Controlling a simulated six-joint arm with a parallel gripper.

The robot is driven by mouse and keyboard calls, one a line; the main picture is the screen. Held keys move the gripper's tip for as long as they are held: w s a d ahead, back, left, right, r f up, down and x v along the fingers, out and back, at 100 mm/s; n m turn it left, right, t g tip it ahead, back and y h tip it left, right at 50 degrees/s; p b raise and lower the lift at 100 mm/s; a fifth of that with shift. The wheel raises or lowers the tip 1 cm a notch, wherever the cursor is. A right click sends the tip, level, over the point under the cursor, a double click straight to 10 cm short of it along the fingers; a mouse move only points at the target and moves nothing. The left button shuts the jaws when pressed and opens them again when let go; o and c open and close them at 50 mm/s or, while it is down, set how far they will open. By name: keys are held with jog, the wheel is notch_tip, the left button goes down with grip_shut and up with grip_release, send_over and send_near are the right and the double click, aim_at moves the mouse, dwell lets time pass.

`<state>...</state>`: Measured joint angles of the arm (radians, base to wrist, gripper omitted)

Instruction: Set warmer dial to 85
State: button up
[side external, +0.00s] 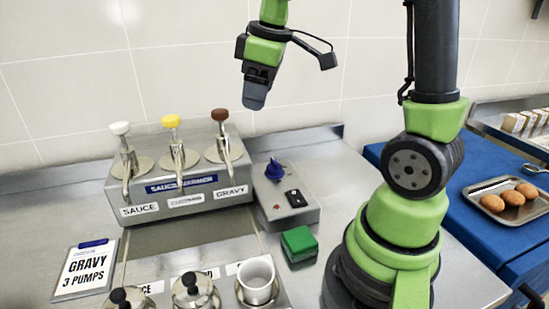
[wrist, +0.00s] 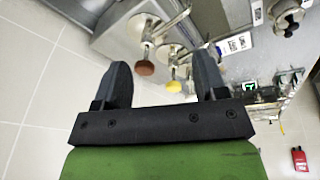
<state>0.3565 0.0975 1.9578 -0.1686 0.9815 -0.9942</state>
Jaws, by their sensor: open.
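The blue warmer dial (side external: 275,170) stands on top of a small grey control box (side external: 300,218), right of the sauce warmer (side external: 235,193). Its scale and setting are too small to read. My gripper (side external: 254,96) hangs in the air above and a little left of the dial, apart from it, fingers pointing down. In the wrist view my gripper (wrist: 164,76) shows two dark fingers spread wide with nothing between them but background. I cannot make out the dial in the wrist view.
Three pumps with white (side external: 120,128), yellow (side external: 171,121) and brown (side external: 220,115) knobs rise from the warmer. A black switch (side external: 295,198) sits beside the dial. A green block (side external: 298,243) lies in front of the box. The air around my gripper is clear.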

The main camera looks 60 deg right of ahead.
aim_at(275, 160)
jog(key=w+d+f+n+g, duration=0.25)
jog(key=d+f+n, duration=0.25)
jog(key=d+f, duration=0.6)
jog(key=shift+g, duration=0.25)
jog(key=f, duration=0.9)
jog(key=shift+s+a+f, duration=0.15)
jog(key=shift+a+f, duration=0.1)
jog(key=shift+c, duration=0.3)
jog(key=c, duration=0.9)
